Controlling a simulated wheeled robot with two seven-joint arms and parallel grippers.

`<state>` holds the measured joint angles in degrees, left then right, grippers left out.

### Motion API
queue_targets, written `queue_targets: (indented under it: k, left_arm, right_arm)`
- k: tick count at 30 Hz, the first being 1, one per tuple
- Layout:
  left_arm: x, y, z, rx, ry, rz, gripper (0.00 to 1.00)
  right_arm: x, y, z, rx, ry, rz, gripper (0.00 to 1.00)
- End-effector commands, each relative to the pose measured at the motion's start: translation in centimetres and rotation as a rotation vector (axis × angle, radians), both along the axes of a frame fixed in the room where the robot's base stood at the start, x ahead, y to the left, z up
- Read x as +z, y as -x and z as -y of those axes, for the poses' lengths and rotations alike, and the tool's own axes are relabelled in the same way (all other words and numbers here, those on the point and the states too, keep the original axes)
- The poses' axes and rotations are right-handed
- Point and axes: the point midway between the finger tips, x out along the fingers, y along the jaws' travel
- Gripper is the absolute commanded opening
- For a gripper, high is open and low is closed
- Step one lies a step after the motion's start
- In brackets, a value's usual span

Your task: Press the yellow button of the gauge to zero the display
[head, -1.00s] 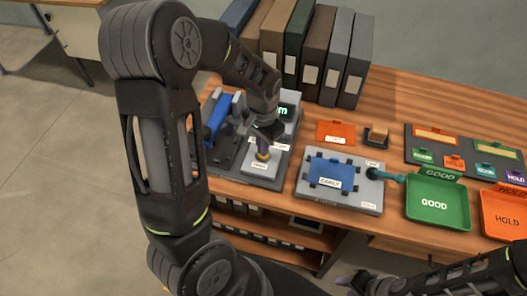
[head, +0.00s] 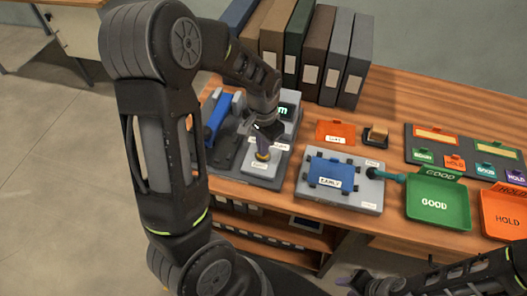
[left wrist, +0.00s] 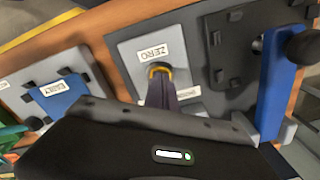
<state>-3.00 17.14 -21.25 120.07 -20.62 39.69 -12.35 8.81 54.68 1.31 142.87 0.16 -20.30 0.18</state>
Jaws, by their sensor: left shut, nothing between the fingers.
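The gauge's yellow button (left wrist: 160,69) sits on a light grey plate labelled ZERO (left wrist: 122,60). In the left wrist view my left gripper (left wrist: 161,80) is shut and empty, its tips over the button and hiding most of it. I cannot tell whether they touch it. In the head view my left gripper (head: 265,147) points down at the yellow button (head: 262,156) on the plate. The gauge's display (head: 286,109) shows green characters, mostly hidden behind my left arm. My right gripper (head: 350,284) is at the bottom edge, partly cut off.
A blue piece (head: 332,172) marked EARLY lies on a grey fixture right of the gauge. A green GOOD tray (head: 437,205) and an orange HOLD tray (head: 508,219) stand further right. Several binders (head: 313,56) stand behind. A blue bar (left wrist: 279,80) stands beside the button plate.

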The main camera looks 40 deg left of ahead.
Motion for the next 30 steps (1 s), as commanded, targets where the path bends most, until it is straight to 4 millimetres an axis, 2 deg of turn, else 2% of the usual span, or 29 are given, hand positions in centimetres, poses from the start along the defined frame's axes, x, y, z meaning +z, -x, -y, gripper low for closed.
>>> queue_targets:
  k: [23, 30]
  left_arm:
    - [-0.2, 0.0, 0.0, 0.000, 0.000, -0.001, 0.00]
    - [1.6, 0.0, 0.0, 0.000, 0.000, -0.001, 0.00]
  right_arm:
    - [-0.1, 0.0, 0.0, 0.001, -0.001, 0.001, 0.36]
    - [1.2, 0.1, 0.0, -0.001, 0.002, -0.003, 0.36]
